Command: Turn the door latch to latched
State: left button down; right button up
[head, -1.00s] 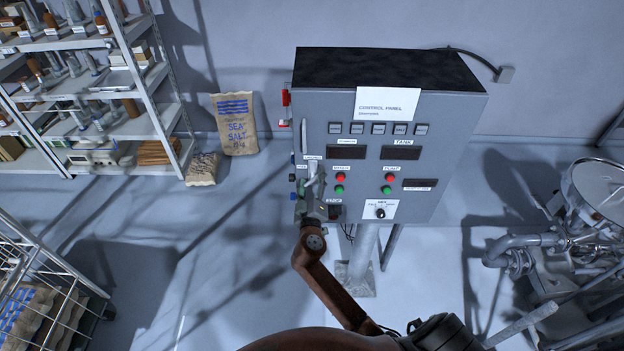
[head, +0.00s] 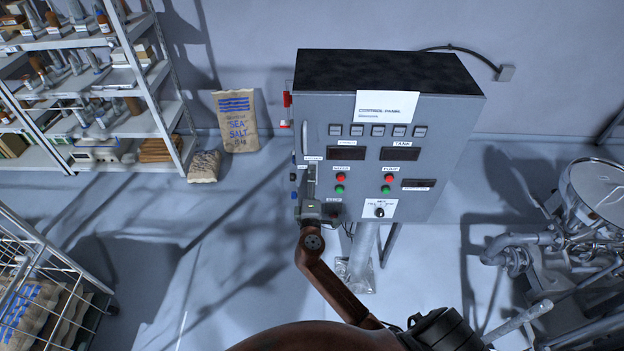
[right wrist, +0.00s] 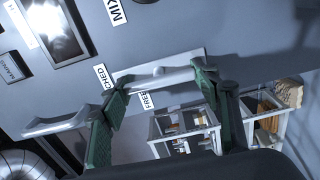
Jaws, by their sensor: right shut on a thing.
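In the right wrist view the latch (right wrist: 157,76) is a silver bar on a light plate, between the LATCHED label (right wrist: 104,78) and the FREE label (right wrist: 147,100). My right gripper (head: 311,203) is at the latch; its green fingers (right wrist: 161,82) are at the two ends of the bar, shut on it. Its fingertips are hard to see in the head view. My left gripper is not in view.
The cabinet front has buttons, displays and a selector knob (head: 380,212) close to the right of my gripper. Shelving (head: 150,125) and a salt sack (head: 237,122) stand left. Steel piping (head: 520,245) stands right. Floor between is clear.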

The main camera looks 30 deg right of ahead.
jog(key=shift+n, duration=0.3)
jog(key=o, duration=1.2)
jog(key=shift+c, duration=0.2)
jog(key=shift+a, duration=0.1)
jog(key=v, duration=1.2)
